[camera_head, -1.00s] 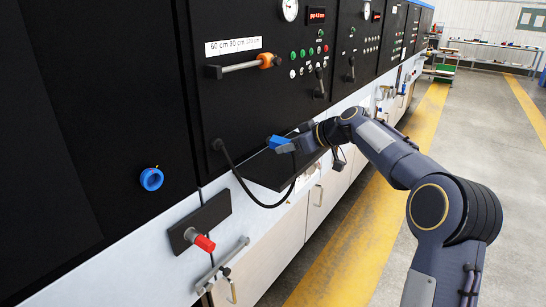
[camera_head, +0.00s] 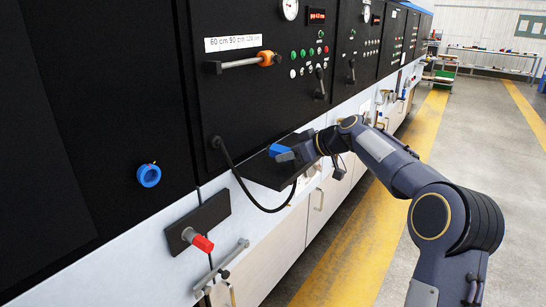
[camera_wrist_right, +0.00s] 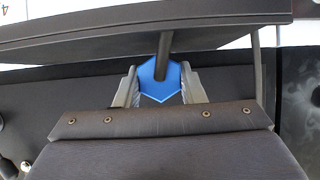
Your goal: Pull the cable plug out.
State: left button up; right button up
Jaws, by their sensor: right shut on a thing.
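My right gripper (camera_head: 285,154) is shut on a blue plug (camera_head: 279,150) just above a dark shelf on the machine front. In the right wrist view the blue plug (camera_wrist_right: 160,82) has a hexagonal outline and sits between the two grey fingers (camera_wrist_right: 160,88), with a dark cable or rod running up from it. A black cable (camera_head: 236,180) leaves the machine panel, hangs in a loop and rises behind the shelf; its link to the plug is hidden. My left gripper is not in view.
The dark shelf (camera_head: 258,172) juts out below the gripper. A blue ring (camera_head: 149,175) is on the black panel at left. A red-tipped part (camera_head: 203,243) sticks out of a dark bracket. An orange-ended handle (camera_head: 240,62) is above. The floor at right is clear.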

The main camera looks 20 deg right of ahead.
jog(key=shift+f+b, duration=0.6)
jog(key=shift+f, duration=0.1)
jog(key=o, duration=1.1)
jog(key=v, duration=0.7)
jog(key=shift+s+d+r+b, duration=0.15)
jog(key=shift+s+d+b, duration=0.1)
jog(key=shift+s+b, duration=0.1)
